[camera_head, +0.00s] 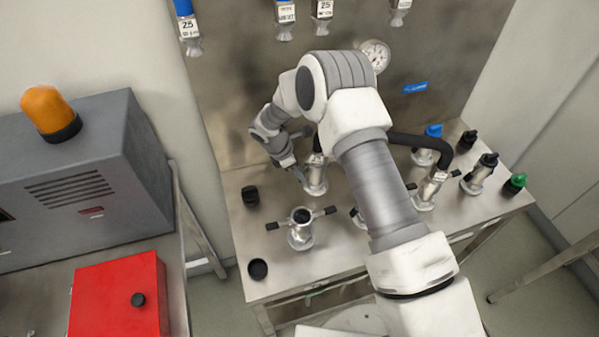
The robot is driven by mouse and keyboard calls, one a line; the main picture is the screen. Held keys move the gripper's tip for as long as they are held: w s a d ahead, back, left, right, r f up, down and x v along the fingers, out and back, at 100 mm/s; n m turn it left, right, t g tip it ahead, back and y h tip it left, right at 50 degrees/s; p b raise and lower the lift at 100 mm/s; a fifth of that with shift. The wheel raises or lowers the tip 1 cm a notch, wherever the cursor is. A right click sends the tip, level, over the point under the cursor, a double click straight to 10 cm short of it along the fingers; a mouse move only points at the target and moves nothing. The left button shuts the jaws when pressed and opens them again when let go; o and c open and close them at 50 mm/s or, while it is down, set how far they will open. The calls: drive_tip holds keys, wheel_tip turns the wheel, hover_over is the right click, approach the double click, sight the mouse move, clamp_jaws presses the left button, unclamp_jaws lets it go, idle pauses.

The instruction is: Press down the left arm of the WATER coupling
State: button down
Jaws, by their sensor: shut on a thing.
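A silver coupling (316,180) stands upright at the back left of the steel bench, with a black hose end in its top. No WATER label is readable on it. My gripper (299,170) reaches down at this coupling's left side from above. It is shut on the coupling's left arm, which is mostly hidden by the fingers, so its exact tilt cannot be told. The coupling's right side is partly hidden by my arm. The black hose (420,142) runs behind my arm to another silver coupling (428,190) on the right.
An open coupling (301,235) with both arms spread stands front left, by loose black caps (250,195) (258,269). Blue-capped (433,131), black-capped (487,160) and green-capped (515,183) fittings stand right. A gauge (375,55) is on the back panel. A red box (118,295) is lower left.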

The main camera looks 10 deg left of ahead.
drive_tip(key=shift+f+b, duration=0.3)
drive_tip(key=shift+b, duration=0.35)
drive_tip(key=shift+h+b, duration=0.4)
drive_tip(key=shift+b, duration=0.1)
drive_tip(key=shift+d+r, duration=0.1)
drive_tip(key=shift+r, duration=0.05)
drive_tip(key=c, duration=0.7)
unclamp_jaws()
drive_tip(key=v, duration=1.1)
drive_tip(key=b+v, duration=0.1)
drive_tip(key=v, duration=0.5)
drive_tip(key=shift+s+r, duration=0.1)
drive_tip(key=shift+s, duration=0.2)
